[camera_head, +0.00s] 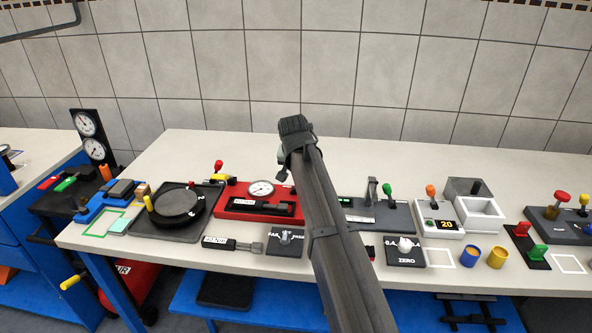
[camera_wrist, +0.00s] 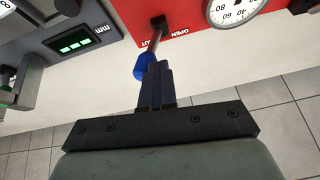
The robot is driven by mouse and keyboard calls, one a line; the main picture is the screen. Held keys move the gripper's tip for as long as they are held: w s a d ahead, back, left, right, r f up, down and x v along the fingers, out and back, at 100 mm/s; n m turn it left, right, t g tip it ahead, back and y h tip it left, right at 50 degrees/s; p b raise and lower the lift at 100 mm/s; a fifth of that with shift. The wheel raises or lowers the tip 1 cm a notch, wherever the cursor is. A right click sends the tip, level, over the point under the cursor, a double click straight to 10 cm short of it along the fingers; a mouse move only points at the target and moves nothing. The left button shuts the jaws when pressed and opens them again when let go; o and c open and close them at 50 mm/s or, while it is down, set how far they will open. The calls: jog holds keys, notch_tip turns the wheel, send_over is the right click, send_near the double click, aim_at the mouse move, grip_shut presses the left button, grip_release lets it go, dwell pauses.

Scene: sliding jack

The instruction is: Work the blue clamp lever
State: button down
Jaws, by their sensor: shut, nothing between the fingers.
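The blue clamp lever (camera_wrist: 141,68) shows in the wrist view as a blue knob on a dark shaft rising from a red panel marked "OPEN". My gripper (camera_wrist: 156,68) is shut and empty, its fingertips right beside the knob's right side. I cannot tell whether they touch it. In the head view the red unit (camera_head: 235,203) with its round gauge (camera_head: 261,188) stands on the bench, left of my arm. The blue lever cannot be made out there; my arm covers part of that area. My fingertips are not clear in the head view either.
In the wrist view a grey unit with a green display (camera_wrist: 75,43) is left of the red panel, and a gauge (camera_wrist: 232,10) is at upper right. In the head view a black turntable (camera_head: 180,205) and a green-knobbed lever (camera_head: 387,189) flank the area. The bench (camera_head: 190,146) is clear at the back.

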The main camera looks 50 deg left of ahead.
jog(key=shift+w, duration=0.1)
jog(key=s+a+v, duration=0.2)
jog(key=v, duration=0.9)
jog(key=shift+d+r, duration=0.15)
jog(key=shift+r, duration=0.25)
jog(key=shift+s, duration=0.1)
